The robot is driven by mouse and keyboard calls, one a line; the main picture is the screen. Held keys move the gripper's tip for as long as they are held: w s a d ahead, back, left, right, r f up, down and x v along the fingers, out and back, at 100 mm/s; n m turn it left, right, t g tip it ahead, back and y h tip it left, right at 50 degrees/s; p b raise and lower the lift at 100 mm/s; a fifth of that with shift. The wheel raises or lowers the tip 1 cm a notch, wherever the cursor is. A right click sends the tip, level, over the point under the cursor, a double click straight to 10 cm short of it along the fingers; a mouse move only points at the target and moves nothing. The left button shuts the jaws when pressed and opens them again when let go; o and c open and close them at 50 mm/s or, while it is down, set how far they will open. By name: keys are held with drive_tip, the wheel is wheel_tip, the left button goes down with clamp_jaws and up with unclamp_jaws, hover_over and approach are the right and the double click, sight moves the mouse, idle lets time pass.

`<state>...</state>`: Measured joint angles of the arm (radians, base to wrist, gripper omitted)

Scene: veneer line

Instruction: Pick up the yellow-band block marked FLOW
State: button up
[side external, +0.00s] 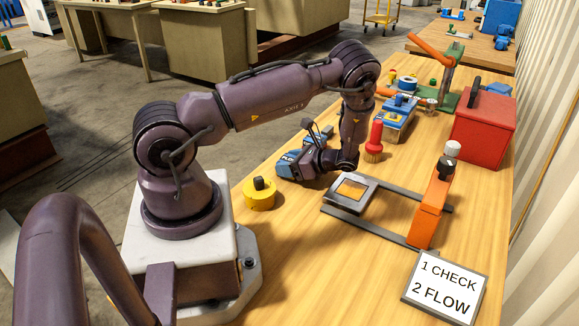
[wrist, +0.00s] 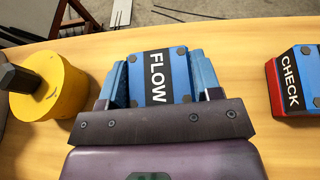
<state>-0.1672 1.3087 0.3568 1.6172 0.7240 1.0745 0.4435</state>
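The FLOW block (wrist: 158,76) is blue with a black strip lettered FLOW in white; I see no yellow band on it. My gripper (wrist: 160,82) is around it, with one blue finger close along each side. I cannot tell whether the fingers press on it or stand slightly open. In the side external view my gripper (side external: 308,163) is low over the bench, and the blue block (side external: 287,162) shows at its far end, partly hidden by the fingers. A similar blue block marked CHECK (wrist: 298,80), with a red side, sits apart on the right in the wrist view.
A round yellow piece with a dark knob (wrist: 50,85) stands just left of my gripper. In the side external view, a grey frame (side external: 350,193), an orange upright (side external: 431,205), a red-handled brush (side external: 375,140) and a red box (side external: 483,128) stand on the wooden bench (side external: 310,260).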

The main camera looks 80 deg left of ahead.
drive_tip(key=shift+c, duration=0.7)
drive_tip(key=shift+r, duration=0.1)
